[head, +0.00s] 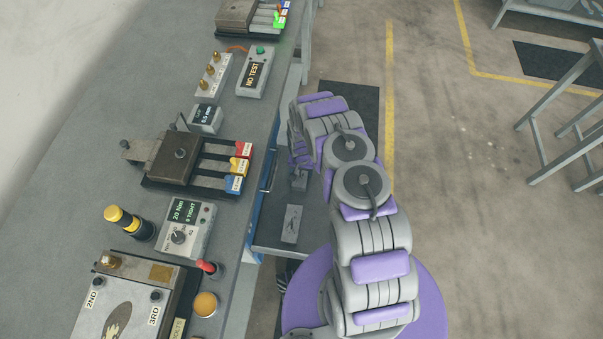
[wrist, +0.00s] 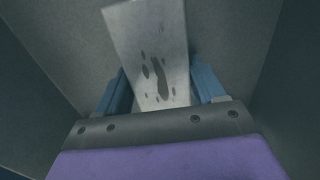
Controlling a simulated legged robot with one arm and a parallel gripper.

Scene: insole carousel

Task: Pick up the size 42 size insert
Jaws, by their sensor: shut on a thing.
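A pale grey insert plate (wrist: 152,45) with a dark footprint-like mark and small spots stands out between the two blue fingers of my gripper (wrist: 160,88) in the wrist view. The gripper is shut on it. The plate is slightly tilted there, and I can read no size number on it. In the head view my arm reaches down over an open grey drawer, and my gripper is mostly hidden behind the arm. A grey plate (head: 291,223) with a dark mark lies in the drawer's near part. Another plate (head: 299,180) shows farther back, close to the arm; I cannot tell whether it is the held one.
The workbench on the left carries a clamp fixture (head: 172,160) with red, yellow and blue tabs, a "20 Nm" control box (head: 187,229), a "NO TEST" box (head: 255,75) and a block marked 2ND and 3RD (head: 128,306). Drawer walls surround the gripper.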

